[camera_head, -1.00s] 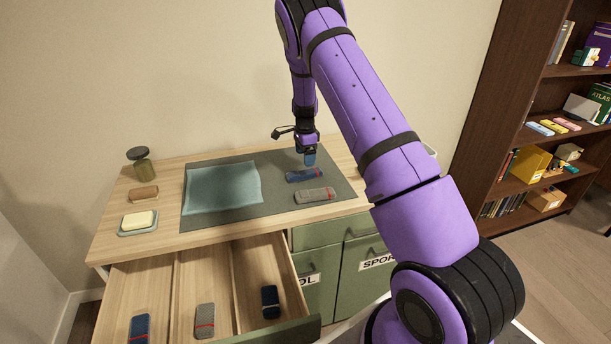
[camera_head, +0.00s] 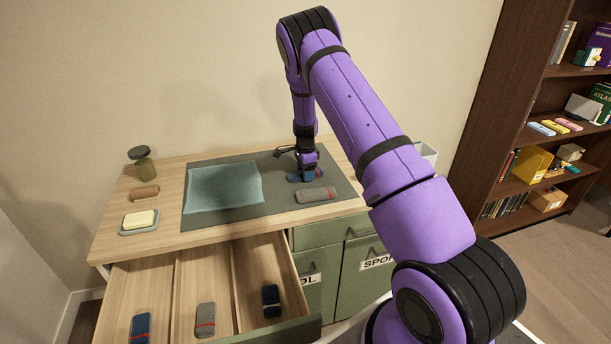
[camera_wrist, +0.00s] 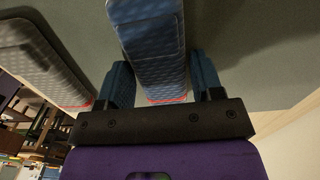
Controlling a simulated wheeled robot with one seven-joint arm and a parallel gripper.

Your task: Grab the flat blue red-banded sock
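The flat blue sock (camera_head: 294,178) with a red band lies on the dark mat (camera_head: 224,222), partly hidden by my gripper (camera_head: 307,177). In the wrist view the blue sock (camera_wrist: 152,45) runs between my two blue fingertips (camera_wrist: 163,82), its red band close to the gripper's palm. The fingers stand apart, one on each side of the sock, and no firm squeeze shows. A grey sock (camera_head: 315,195) with a red band lies on the mat nearer the front; it also shows at the left of the wrist view (camera_wrist: 38,58).
A teal cloth (camera_head: 223,187) lies on the mat. A jar (camera_head: 143,165), a brown roll (camera_head: 145,193) and a soap dish (camera_head: 138,229) stand at the left. The open drawer (camera_head: 178,280) below holds a blue, a grey and a dark navy folded sock.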

